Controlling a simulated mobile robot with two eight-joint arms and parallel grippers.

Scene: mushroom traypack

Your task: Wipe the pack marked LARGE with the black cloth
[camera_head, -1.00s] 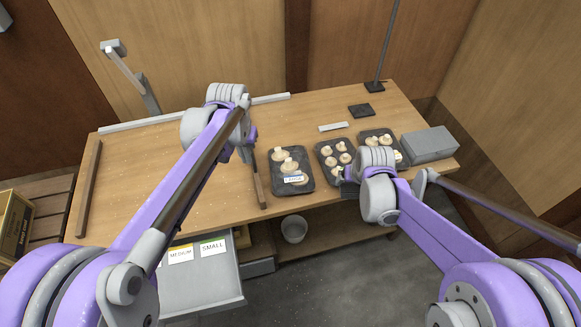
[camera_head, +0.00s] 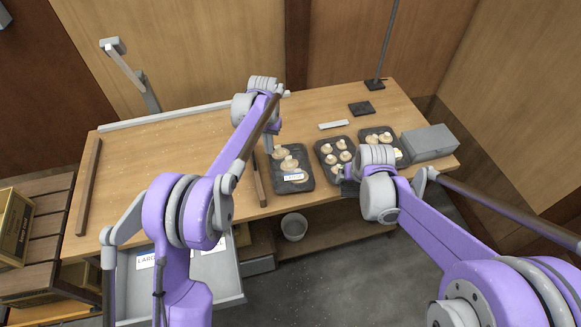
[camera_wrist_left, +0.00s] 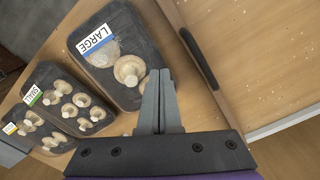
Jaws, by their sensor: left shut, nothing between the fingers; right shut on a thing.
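The pack marked LARGE (camera_head: 306,186) is a dark tray of pale mushrooms with a white and blue label. It also shows in the left wrist view (camera_wrist_left: 84,68). My left gripper (camera_head: 269,146) is shut and empty at the pack's far left edge; its fingertips show in the left wrist view (camera_wrist_left: 158,74) beside the rim. I cannot tell whether they touch it. My right gripper (camera_head: 349,187) is in front of the middle pack, shut on a dark piece that looks like the black cloth. The arm partly hides it, so its shape is unclear.
Two smaller mushroom packs (camera_head: 323,148) (camera_head: 366,134) stand to the right, then a grey box (camera_head: 428,143). A black square (camera_head: 361,109) and a white strip (camera_head: 333,125) lie behind. A dark bar (camera_head: 259,182) lies left of LARGE. The left tabletop is mostly clear.

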